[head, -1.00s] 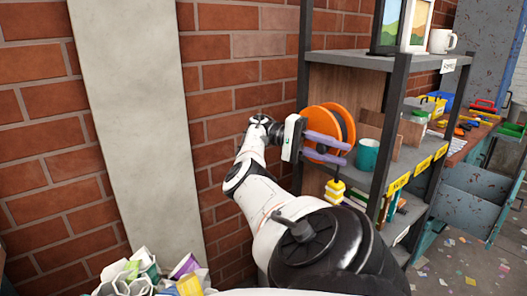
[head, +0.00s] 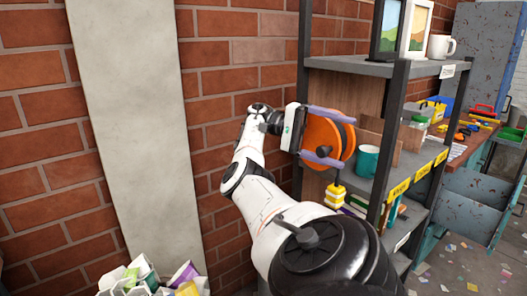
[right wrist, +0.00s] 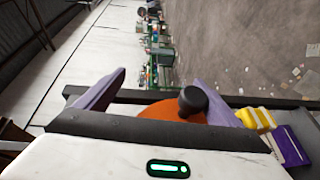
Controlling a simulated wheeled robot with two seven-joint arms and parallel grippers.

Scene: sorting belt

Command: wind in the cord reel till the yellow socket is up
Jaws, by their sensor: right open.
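The orange cord reel (head: 318,133) sits at the left end of the shelf's middle level. Its dark crank knob (head: 323,151) shows in front, close to the lower finger. The yellow socket (head: 335,196) hangs below the reel, beside the books one level down. My right gripper (head: 335,136) is open, one purple finger above and one below in front of the reel. In the right wrist view the black knob (right wrist: 193,99) stands between the fingers, nearer the right one, with the orange reel (right wrist: 158,111) behind. I see no grip on the knob. My left gripper is out of view.
A teal mug (head: 367,161) stands just right of the reel on the shelf. Picture frames and a white mug (head: 441,46) are on top. Stacked books (head: 356,203) lie below. A brick wall is close on the left; a bin of scraps (head: 150,283) is low left.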

